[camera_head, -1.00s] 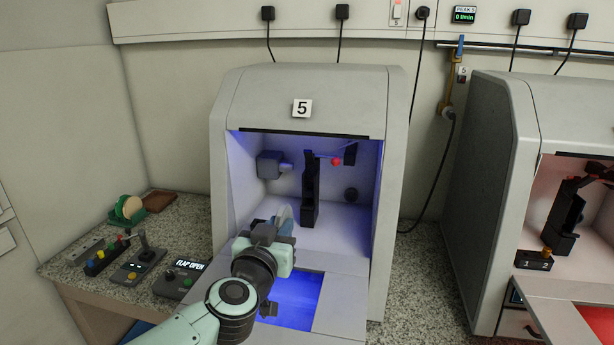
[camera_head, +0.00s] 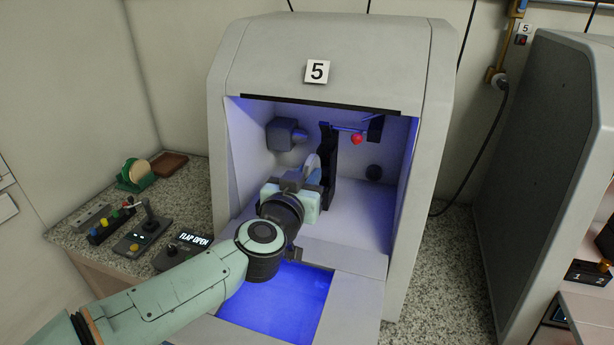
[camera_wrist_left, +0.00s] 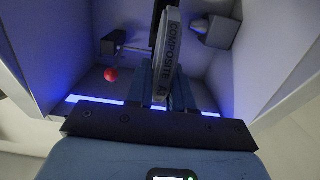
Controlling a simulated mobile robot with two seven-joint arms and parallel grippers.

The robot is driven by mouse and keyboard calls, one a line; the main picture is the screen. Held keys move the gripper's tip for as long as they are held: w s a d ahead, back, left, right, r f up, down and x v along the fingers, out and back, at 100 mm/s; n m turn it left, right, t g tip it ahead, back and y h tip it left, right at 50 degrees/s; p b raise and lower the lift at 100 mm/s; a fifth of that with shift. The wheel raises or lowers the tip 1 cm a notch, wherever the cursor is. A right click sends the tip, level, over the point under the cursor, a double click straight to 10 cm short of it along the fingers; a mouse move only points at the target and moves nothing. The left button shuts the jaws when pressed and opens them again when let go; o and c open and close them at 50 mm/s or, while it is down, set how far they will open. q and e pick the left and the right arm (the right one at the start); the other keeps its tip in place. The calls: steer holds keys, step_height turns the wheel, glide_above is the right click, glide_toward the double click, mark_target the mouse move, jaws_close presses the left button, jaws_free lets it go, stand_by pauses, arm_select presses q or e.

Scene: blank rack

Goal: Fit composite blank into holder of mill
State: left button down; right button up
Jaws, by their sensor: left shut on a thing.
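My left gripper (camera_head: 306,178) reaches through the open front of the mill (camera_head: 316,45) marked 5. It is shut on the composite blank (camera_head: 312,165), a pale disc held on edge. In the left wrist view the blank (camera_wrist_left: 168,55) shows its rim, lettered COMPOSITE A, between the fingers (camera_wrist_left: 168,88). The dark upright holder (camera_head: 329,150) stands inside the mill, just beyond the blank; in the left wrist view a dark part of it (camera_wrist_left: 156,22) shows beside the blank. I cannot tell whether blank and holder touch. My right gripper is not in view.
Inside the mill are a red ball (camera_head: 357,139) on an arm and a grey spindle block (camera_head: 285,134). A control box (camera_head: 185,250) reads FLAP OPEN. A green rack with discs (camera_head: 134,173) stands on the left counter. A second mill (camera_head: 560,160) is at right.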

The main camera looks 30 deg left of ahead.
arm_select(q)
steer(key=shift+w+r, duration=0.1)
steer(key=w, duration=0.2)
steer(key=w+f, duration=0.1)
steer(key=shift+a, duration=0.4)
steer(key=shift+f+x, duration=0.25)
steer(key=shift+x, duration=0.9)
steer(key=shift+p, duration=0.75)
stand_by(0.5)
steer(key=shift+w, duration=0.2)
steer(key=shift+w+a+f, duration=0.15)
steer(key=shift+w, duration=0.15)
steer(key=shift+f+p+x, duration=0.15)
steer(key=shift+x, duration=0.6)
steer(key=shift+f+p+x, duration=0.15)
steer(key=shift+f+x, duration=0.05)
steer(key=shift+x, duration=0.5)
